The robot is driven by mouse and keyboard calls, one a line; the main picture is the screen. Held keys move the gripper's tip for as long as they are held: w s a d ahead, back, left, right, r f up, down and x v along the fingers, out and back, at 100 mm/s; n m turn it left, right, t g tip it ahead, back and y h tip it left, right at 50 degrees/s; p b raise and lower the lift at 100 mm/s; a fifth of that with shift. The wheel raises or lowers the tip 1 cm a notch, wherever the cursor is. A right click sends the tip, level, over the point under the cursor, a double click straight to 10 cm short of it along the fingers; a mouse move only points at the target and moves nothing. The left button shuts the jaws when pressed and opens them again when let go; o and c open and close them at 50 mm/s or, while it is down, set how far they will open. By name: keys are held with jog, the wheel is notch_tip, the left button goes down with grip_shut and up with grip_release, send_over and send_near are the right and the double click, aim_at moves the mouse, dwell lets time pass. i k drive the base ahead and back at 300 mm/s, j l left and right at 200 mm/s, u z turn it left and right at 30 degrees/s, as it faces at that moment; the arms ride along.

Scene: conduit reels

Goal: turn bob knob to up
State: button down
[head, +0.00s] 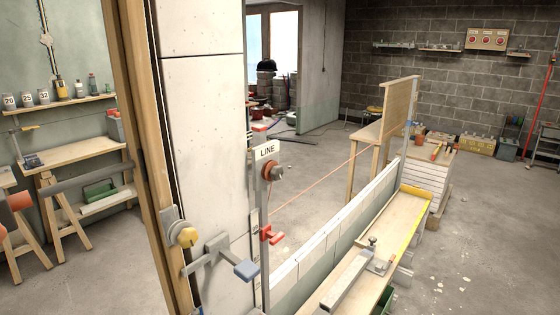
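No knob in the head view carries a readable BOB label. I cannot tell from this frame which one is the bob knob. My gripper is not in view.
A low block wall (340,228) and a plank with tools (400,215) run along the right. Workbenches (75,153) stand at left. Floor is open at the far right.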

aim_at(182, 233)
jog(key=k+l, duration=0.8)
jog(key=l, duration=0.2)
jog(key=u, duration=2.05)
